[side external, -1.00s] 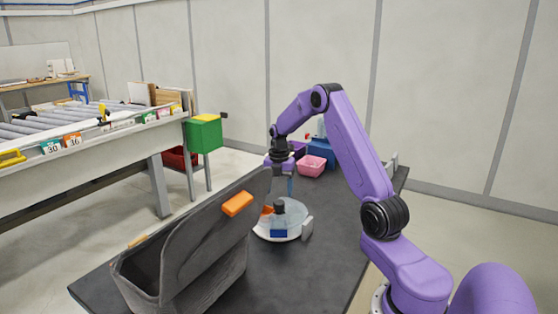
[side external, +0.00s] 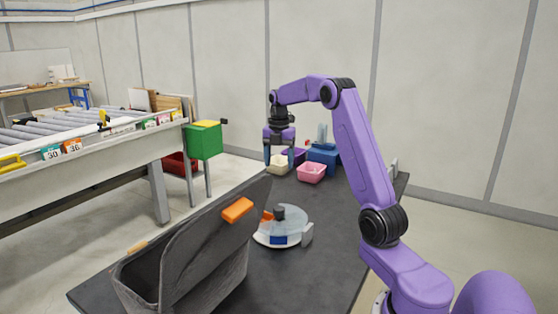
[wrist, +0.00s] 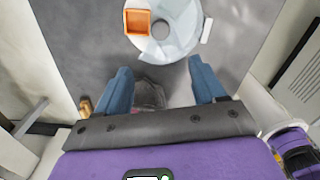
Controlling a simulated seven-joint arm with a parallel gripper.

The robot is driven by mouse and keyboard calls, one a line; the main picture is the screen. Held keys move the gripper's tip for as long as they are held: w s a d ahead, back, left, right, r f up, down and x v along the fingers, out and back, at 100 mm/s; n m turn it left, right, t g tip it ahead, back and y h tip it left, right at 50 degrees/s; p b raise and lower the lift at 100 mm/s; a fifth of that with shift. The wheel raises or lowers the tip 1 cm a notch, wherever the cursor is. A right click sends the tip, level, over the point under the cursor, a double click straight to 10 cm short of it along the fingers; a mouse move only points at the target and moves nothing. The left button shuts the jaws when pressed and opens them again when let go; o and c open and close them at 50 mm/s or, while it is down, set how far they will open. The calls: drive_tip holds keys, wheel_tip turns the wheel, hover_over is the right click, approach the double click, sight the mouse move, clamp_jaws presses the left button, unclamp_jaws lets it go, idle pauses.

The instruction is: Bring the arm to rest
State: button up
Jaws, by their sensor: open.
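My gripper (side external: 279,160) is open and empty, raised above the dark table (side external: 300,272) and pointing down. In the side view it is above and behind the round clear-and-white tray (side external: 289,227), apart from it. In the wrist view my gripper (wrist: 160,68) shows two blue fingers spread wide with nothing held between them. The tray (wrist: 181,40) lies beyond the fingertips there, with an orange square compartment (wrist: 137,22) on it.
A grey bin (side external: 205,280) with a raised lid and orange latch (side external: 237,209) stands at the table's front. A roller conveyor (side external: 80,160) stands left. Table surface right of the tray is clear.

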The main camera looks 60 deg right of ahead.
drive_tip(key=s+a+r+m+t+h, duration=0.1)
drive_tip(key=s+a+r+m+t, duration=0.1)
drive_tip(key=s+a+r+m, duration=0.35)
drive_tip(key=s+a+r+m+t, duration=0.35)
drive_tip(key=a+m, duration=0.25)
drive_tip(key=a, duration=0.3)
drive_tip(key=s+a+r+m+t+h, duration=0.1)
drive_tip(key=s+a+r+m+t, duration=0.15)
drive_tip(key=s+a+m, duration=0.35)
drive_tip(key=s+a+f+n+g+y, duration=0.2)
drive_tip(key=s+a+f+n+g, duration=0.5)
drive_tip(key=s+a+f, duration=0.7)
drive_tip(key=s+f+n, duration=0.1)
drive_tip(key=s+n, duration=0.1)
drive_tip(key=s, duration=0.1)
drive_tip(key=shift+a+g, duration=0.4)
